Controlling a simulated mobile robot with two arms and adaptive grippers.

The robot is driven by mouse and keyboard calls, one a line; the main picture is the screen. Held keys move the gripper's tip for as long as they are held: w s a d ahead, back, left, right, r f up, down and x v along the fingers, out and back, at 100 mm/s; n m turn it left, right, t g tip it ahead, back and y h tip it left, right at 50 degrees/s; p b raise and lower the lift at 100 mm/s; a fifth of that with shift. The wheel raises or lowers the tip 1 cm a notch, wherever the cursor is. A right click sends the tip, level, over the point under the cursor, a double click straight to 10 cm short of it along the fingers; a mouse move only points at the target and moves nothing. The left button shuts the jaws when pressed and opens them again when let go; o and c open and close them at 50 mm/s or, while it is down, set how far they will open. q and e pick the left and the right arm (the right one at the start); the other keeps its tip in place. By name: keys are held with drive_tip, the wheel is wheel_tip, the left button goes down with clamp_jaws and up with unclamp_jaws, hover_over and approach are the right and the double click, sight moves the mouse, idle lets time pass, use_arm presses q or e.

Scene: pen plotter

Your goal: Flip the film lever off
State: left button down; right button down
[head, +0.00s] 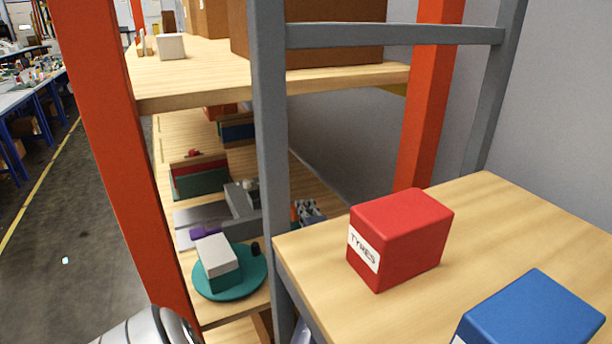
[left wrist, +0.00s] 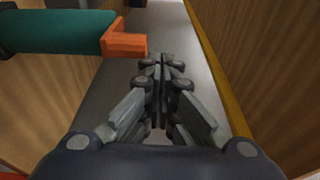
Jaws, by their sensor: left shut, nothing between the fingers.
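An orange angled piece (left wrist: 125,44) sits at the end of a dark teal cylinder (left wrist: 60,33) in the left wrist view. It may be the film lever; I cannot tell which way it is set. My left gripper (left wrist: 163,65) is shut and empty. Its fingertips are just to the right of the orange piece, and I cannot tell whether they touch it. In the head view, a grey jointed shape behind the grey post looks like my left gripper (head: 308,210), with a bit of orange beside it. The post hides much there. My right gripper is in neither view.
A red box labelled TYRES (head: 400,240) and a blue box (head: 530,312) stand on the wooden table (head: 482,212) at right. A grey post (head: 270,150) crosses the view. The lower shelf holds a teal round plate (head: 253,285) bearing a grey-and-teal block (head: 217,262).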

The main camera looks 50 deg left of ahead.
use_arm(q)
wheel_tip(320, 180, up, 7)
drive_tip(key=shift+f, duration=0.15)
idle(0.6)
